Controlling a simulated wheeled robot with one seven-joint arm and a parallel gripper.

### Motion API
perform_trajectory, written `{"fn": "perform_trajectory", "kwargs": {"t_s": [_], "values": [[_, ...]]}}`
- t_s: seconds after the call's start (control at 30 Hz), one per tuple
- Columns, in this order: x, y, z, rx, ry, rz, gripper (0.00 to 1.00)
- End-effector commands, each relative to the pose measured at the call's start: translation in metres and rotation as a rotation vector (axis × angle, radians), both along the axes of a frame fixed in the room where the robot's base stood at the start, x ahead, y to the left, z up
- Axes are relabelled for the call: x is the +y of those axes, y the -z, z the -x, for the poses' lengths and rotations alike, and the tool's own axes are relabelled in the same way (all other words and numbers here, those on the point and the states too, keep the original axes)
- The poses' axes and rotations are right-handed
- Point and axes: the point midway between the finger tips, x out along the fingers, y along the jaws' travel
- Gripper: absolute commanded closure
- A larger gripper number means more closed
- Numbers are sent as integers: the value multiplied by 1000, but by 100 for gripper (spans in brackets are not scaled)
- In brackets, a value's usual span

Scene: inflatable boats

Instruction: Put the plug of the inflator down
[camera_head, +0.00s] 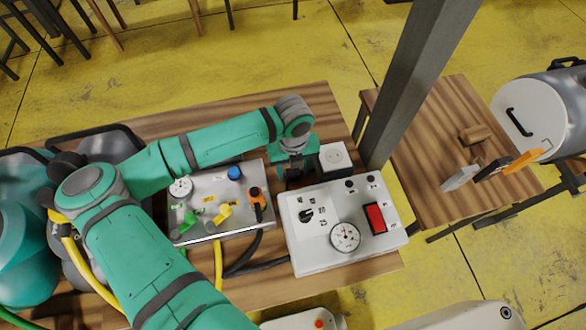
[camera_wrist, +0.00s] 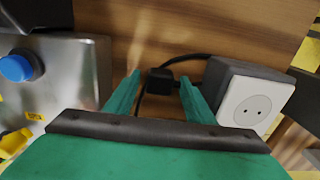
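My gripper (camera_wrist: 160,75) is open in the wrist view, with its two green fingers apart. The black plug (camera_wrist: 159,83) shows between the fingertips, with a narrow gap on each side. It appears to lie on the wooden table top (camera_wrist: 165,30), with its black cable curving away behind it. In the head view my gripper (camera_head: 293,172) is low over the table, left of the socket box (camera_head: 335,158). The plug cannot be made out there. The socket box also shows in the wrist view (camera_wrist: 256,103), right of the plug; its two-hole socket is empty.
A metal panel (camera_head: 217,202) with valves and a gauge lies left of my gripper. A light grey box (camera_head: 345,252) with a red switch and gauge stands in front. A grey post (camera_head: 418,75) rises at the right. A second wooden table (camera_head: 430,155) is beyond it.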

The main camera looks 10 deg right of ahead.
Motion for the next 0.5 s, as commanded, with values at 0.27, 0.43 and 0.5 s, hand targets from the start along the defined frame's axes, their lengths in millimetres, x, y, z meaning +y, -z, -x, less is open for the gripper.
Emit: {"fn": "perform_trajectory", "kwargs": {"t_s": [0.27,0.43,0.5], "values": [[0,-4,0,-1,0,0,51],[0,-26,-1,-3,2,-1,51],[0,-40,-1,-4,1,-1,51]]}}
